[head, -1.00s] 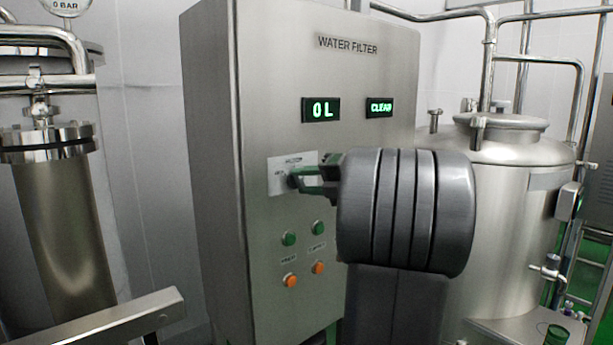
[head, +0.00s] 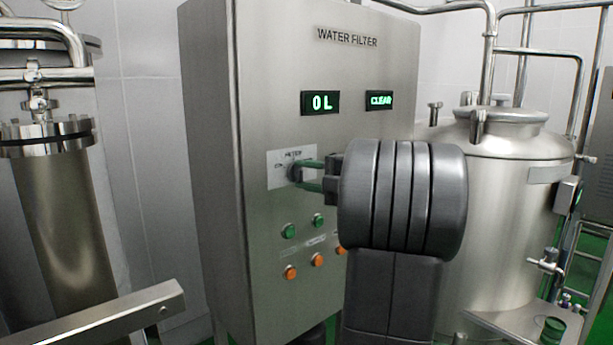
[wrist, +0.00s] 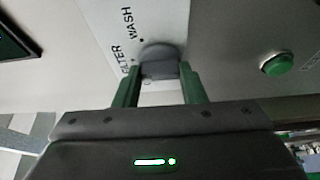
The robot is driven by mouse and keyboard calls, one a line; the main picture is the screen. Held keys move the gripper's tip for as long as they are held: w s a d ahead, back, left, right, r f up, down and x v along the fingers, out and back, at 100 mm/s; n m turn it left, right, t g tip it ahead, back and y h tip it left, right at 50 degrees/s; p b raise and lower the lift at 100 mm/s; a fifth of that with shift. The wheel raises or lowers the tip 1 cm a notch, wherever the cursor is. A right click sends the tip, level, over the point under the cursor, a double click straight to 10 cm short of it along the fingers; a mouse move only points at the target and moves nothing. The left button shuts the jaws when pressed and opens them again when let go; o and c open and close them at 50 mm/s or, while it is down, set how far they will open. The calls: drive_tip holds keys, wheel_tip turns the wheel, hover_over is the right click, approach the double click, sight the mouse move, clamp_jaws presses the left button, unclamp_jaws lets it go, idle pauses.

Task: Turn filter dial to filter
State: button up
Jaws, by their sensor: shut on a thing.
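The filter dial (head: 293,172) is a dark round knob on a white label plate (head: 274,182) on the front of the steel water filter cabinet. In the wrist view the dial (wrist: 160,60) sits between my two green fingers. The plate there reads WASH and FILTER, each with a dot, and a third word is mostly hidden behind a finger. My gripper (head: 308,176) reaches in from the right and is shut on the dial; it also shows in the wrist view (wrist: 160,76). I cannot tell which mark the dial points at.
Green buttons (head: 289,231) and orange buttons (head: 290,272) sit below the dial. Above it, displays read 0 L (head: 320,103) and CLEAR (head: 380,100). A steel tank (head: 510,220) stands to the right, and a steel column (head: 60,210) with a rail (head: 90,320) to the left.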

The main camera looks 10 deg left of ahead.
drive_tip(key=o, duration=1)
drive_tip(key=shift+d, duration=0.1)
drive_tip(key=b+v, duration=0.3)
drive_tip(key=v, duration=1)
drive_tip(key=shift+s+d+b, duration=0.2)
drive_tip(key=shift+d+b, duration=0.1)
drive_tip(key=shift+b, duration=0.1)
drive_tip(key=shift+a, duration=0.1)
drive_tip(key=p+x, duration=0.3)
drive_tip(key=x, duration=1)
drive_tip(key=shift+w+a+p, duration=0.2)
drive_tip(key=shift+a+p, duration=0.1)
drive_tip(key=shift+p, duration=0.1)
